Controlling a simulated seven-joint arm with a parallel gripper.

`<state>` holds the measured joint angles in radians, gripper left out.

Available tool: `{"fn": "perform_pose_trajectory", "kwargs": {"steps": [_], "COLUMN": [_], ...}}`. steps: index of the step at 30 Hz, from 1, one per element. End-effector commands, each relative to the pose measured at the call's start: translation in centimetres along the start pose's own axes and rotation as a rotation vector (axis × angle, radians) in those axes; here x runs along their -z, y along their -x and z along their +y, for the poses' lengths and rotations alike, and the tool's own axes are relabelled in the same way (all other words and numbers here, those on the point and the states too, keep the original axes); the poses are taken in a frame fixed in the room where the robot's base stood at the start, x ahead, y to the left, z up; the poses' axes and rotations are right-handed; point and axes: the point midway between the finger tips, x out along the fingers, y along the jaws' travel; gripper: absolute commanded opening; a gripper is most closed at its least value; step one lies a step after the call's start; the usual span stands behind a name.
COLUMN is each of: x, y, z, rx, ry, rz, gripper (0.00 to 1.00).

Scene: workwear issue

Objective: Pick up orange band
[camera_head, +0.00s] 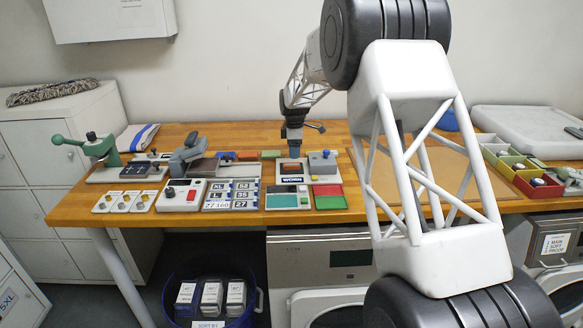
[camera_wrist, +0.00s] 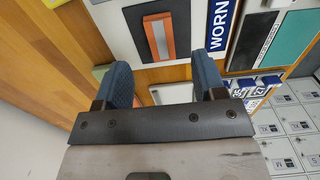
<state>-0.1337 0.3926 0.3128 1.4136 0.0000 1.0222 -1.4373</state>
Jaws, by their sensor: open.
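The orange band (camera_wrist: 160,36) is a short orange strip with a grey part along it. It lies on a dark pad in a pale frame beside a blue WORN label. In the head view the band (camera_head: 292,168) shows small on the same pad, just below my gripper (camera_head: 294,152). In the wrist view my gripper (camera_wrist: 165,68) is open, with its two blue fingertips wide apart. The band lies beyond the fingertips, roughly in line with the gap. Nothing is between the fingers.
A grey device with a blue button (camera_head: 322,162) stands right of the pad. Green (camera_head: 281,200) and red (camera_head: 328,196) panels lie in front. Colored bins (camera_head: 537,183) stand far right.

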Motion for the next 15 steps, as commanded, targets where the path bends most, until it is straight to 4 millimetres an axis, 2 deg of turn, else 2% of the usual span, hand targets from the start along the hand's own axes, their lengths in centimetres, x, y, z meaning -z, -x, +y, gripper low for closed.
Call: {"fn": "perform_pose_trajectory", "kwargs": {"steps": [4, 15], "x": [-0.01, -0.02], "y": [-0.74, -1.02], "z": [-0.01, -0.02], "rx": [0.000, 0.001], "ry": [0.000, 0.000], "rz": [0.000, 0.000], "gripper": [0.64, 0.64]}}
